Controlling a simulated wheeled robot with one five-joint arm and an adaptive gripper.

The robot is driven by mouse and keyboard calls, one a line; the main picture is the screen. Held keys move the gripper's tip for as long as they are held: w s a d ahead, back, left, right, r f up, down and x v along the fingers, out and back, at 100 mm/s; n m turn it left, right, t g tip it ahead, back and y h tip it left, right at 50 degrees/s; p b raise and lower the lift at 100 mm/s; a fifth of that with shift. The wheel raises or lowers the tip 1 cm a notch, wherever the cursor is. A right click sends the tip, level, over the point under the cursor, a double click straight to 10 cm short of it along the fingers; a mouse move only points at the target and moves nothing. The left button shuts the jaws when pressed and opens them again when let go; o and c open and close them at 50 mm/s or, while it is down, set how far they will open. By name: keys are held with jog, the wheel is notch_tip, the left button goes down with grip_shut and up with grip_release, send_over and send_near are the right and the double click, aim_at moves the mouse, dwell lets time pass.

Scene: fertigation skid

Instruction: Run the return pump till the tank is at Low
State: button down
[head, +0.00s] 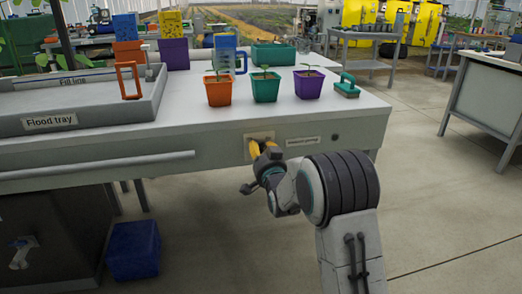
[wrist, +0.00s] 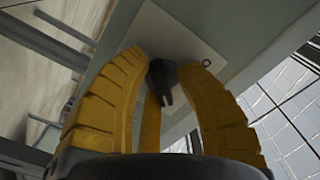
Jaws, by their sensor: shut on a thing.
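My gripper (head: 263,147) is at the front face of the white bench, at a pale plate (head: 249,140). In the wrist view its yellow fingers (wrist: 163,68) are closed around a dark knob or switch lever (wrist: 164,85) that stands out from the plate (wrist: 190,38). The fingers hide part of the knob, and I cannot read its setting. A dark tank-like box (head: 55,225) with a pale valve handle (head: 22,252) is under the bench at lower left. No liquid level or Low mark is readable in either view.
The flood tray (head: 95,122), marked with a fill line, is on the bench (head: 205,120) at left. Orange, green and purple seedling pots (head: 265,92) stand above my gripper, with a green-handled brush (head: 346,88) beside them. A blue crate (head: 133,250) is on the floor.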

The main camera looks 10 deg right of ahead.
jog(key=n, duration=0.4)
jog(key=shift+d+f, duration=0.15)
jog(key=shift+d, duration=0.1)
jog(key=n, duration=0.4)
jog(key=shift+n, duration=0.3)
jog(key=n, duration=0.5)
jog(key=shift+r, duration=0.3)
jog(key=shift+r+n, duration=0.2)
jog(key=shift+n, duration=1.2)
jog(key=shift+r+n, duration=0.2)
jog(key=shift+n, duration=0.1)
jog(key=c, duration=1.1)
grip_release()
jog(key=shift+f, duration=0.15)
jog(key=shift+a+f, duration=0.1)
